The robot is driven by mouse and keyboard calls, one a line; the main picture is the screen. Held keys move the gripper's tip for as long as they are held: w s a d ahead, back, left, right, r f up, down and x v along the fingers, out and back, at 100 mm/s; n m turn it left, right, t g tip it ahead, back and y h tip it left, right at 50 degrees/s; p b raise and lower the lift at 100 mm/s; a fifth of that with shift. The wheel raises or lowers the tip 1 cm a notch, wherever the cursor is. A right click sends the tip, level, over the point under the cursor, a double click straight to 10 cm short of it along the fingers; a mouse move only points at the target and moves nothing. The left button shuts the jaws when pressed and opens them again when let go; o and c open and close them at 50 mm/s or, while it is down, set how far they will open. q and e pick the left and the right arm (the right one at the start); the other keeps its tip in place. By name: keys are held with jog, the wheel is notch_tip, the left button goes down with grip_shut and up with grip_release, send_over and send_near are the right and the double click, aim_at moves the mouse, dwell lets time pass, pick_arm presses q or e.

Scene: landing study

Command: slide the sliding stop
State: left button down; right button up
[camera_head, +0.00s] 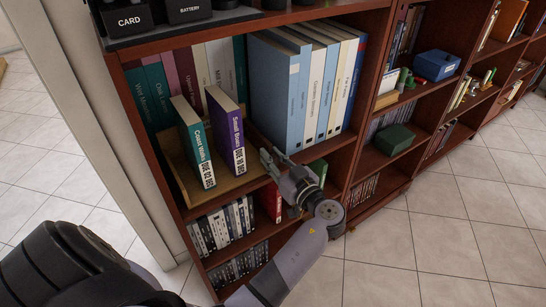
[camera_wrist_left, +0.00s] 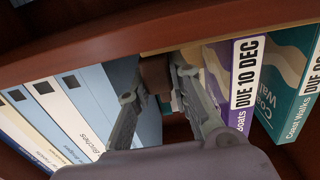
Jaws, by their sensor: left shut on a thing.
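The sliding stop (camera_wrist_left: 155,73) is a small dark brown block at the shelf, seen between my left gripper's fingers in the left wrist view. In the head view I cannot make it out clearly behind the fingers. My left gripper (camera_head: 273,160) is shut on it, just right of the wooden tray with two books; it also shows in the left wrist view (camera_wrist_left: 156,88). The purple book Small Boats (camera_head: 228,130) stands left of the gripper, with the teal book Coast Walks (camera_head: 194,143) farther left. My right gripper is not in view.
Blue and white binders (camera_head: 290,90) stand behind and right of the gripper, close to its fingers in the wrist view. A wooden tray (camera_head: 228,184) holds the two due-dated books. A red book (camera_head: 269,201) and low book rows fill the shelves below. The tiled floor at right is clear.

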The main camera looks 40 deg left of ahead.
aim_at(260, 172)
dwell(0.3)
pick_arm(q)
jog(key=s, duration=0.1)
jog(key=s+a, duration=0.1)
jog(key=s, duration=0.1)
jog(key=shift+s+a, duration=0.1)
jog(key=shift+a, duration=0.05)
jog(key=shift+s+a, duration=0.15)
jog(key=shift+s, duration=0.15)
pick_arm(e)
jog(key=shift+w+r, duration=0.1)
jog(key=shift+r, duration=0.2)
pick_arm(q)
jog(key=c, duration=1.5)
grip_release()
jog(key=shift+o, duration=0.3)
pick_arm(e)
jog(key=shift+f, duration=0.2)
pick_arm(q)
jog(key=shift+w, duration=0.1)
